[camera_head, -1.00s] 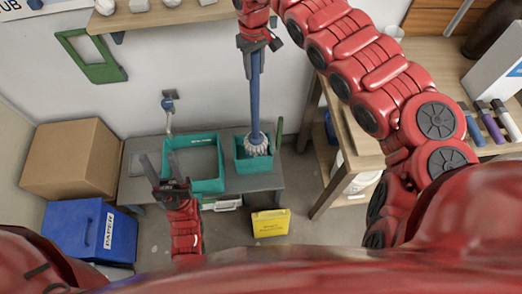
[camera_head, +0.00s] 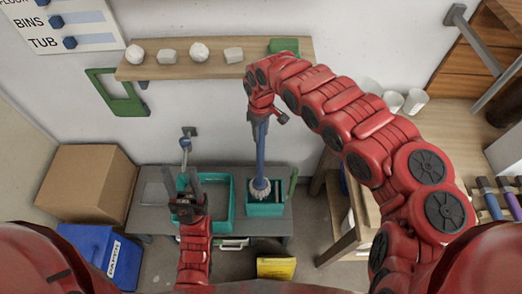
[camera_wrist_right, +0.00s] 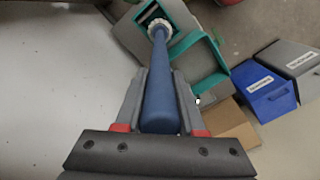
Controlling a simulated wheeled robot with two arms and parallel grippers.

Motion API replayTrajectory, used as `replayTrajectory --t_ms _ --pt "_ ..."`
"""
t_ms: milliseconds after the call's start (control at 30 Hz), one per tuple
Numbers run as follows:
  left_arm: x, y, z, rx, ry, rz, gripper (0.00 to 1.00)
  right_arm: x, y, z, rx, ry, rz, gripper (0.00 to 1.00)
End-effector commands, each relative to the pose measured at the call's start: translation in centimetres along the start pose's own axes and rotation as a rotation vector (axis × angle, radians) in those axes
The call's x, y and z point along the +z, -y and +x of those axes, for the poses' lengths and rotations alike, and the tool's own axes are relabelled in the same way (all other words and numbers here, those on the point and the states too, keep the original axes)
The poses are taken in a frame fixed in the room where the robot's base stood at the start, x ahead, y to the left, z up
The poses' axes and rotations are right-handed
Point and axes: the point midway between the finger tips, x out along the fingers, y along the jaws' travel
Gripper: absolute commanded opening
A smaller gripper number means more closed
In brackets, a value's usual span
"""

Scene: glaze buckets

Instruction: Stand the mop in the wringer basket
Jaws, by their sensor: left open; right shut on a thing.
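The mop has a blue handle (camera_head: 261,145) and a pale stringy head (camera_head: 260,188). My right gripper (camera_head: 259,118) is shut on the upper handle, which hangs nearly upright. The wrist view shows the handle (camera_wrist_right: 160,95) between the fingers of my right gripper (camera_wrist_right: 162,76). The small teal wringer basket (camera_head: 266,210) is under the mop head, which overlaps its back left part. I cannot tell whether the head is inside or just above it. The basket also shows in the wrist view (camera_wrist_right: 136,28). My left gripper (camera_head: 189,182) is open and empty over the left side of the larger teal tub (camera_head: 229,208).
The basket and tub stand on a grey bench (camera_head: 150,200). A wall shelf (camera_head: 190,64) with several pale lumps is behind. A cardboard box (camera_head: 85,180) and blue bin (camera_head: 98,250) are at left, a yellow container (camera_head: 276,268) in front, and a wooden table (camera_head: 345,235) at right.

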Motion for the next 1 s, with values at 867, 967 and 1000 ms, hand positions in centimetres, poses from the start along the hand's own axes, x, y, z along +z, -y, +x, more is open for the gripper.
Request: replayTrajectory --t_ms 867,967,1000 --pt "-0.2 0.1 1.2 0.0 0.0 0.0 0.5 0.0 -0.1 9.2 0.001 0.0 0.001 0.0" --pt "-0.2 0.1 1.2 0.0 -0.001 0.0 0.5 0.0 -0.1 9.1 0.001 -0.001 0.001 0.0" --pt "-0.2 0.1 1.2 0.0 0.0 0.0 0.5 0.0 -0.1 9.2 0.001 -0.001 0.001 0.0"
